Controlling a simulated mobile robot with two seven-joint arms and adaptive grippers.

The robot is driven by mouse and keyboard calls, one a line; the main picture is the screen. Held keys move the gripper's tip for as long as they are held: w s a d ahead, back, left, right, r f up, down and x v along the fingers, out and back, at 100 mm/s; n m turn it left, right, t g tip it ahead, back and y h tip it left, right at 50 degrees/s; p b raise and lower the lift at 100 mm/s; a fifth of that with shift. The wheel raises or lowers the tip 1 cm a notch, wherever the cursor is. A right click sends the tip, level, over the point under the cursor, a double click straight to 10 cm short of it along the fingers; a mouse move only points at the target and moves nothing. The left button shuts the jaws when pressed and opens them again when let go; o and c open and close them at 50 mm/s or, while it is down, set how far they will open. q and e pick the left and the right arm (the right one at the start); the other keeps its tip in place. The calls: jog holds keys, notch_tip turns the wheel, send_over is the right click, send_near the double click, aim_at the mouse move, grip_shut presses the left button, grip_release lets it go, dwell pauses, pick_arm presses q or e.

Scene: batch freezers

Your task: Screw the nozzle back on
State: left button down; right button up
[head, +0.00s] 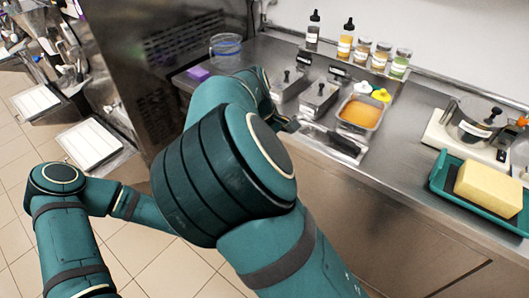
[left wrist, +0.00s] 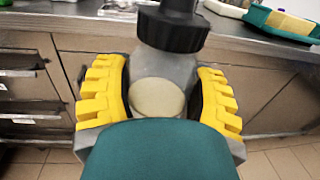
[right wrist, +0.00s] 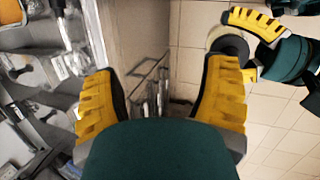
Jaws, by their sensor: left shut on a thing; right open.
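My left gripper (left wrist: 160,70) is shut on a translucent bottle (left wrist: 165,68) with a pale round patch low on it. A black ridged collar with a narrower black spout, which looks like the nozzle (left wrist: 172,30), is at the bottle's top. The spout's tip is cut off by the frame, and I cannot tell how tightly it sits. The right wrist view shows my right gripper (right wrist: 160,75) open and empty. The left gripper's yellow finger and a round black-and-beige part of what it holds (right wrist: 228,44) show at upper right there.
A steel counter (head: 410,140) carries small lidded pans, an orange-filled pan (head: 359,112) and several jars and bottles at the wall. A green tray (head: 436,180) with a yellow block (head: 489,187) is at right. The tiled floor (head: 165,255) is open at lower left.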

notch_tip(320, 180, down, 7)
jog(key=s+d+n+g+y, duration=0.1)
jog(key=d+n+g, duration=0.1)
jog(key=n, duration=0.6)
jog(key=s+a+r+n+y, duration=0.1)
jog(key=r, duration=0.1)
jog(key=s+a+r+n+y, duration=0.1)
jog(key=s+a+r, duration=0.1)
jog(key=r, duration=0.1)
jog(key=s+a+r+n, duration=0.1)
jog(key=r+n, duration=0.1)
jog(key=r, duration=0.1)
jog(key=shift+s+a+r+y, duration=0.15)
jog(key=shift+s+a+y, duration=0.1)
jog(key=shift+s+y, duration=0.15)
jog(key=shift+a+f, duration=0.1)
jog(key=shift+f, duration=3.95)
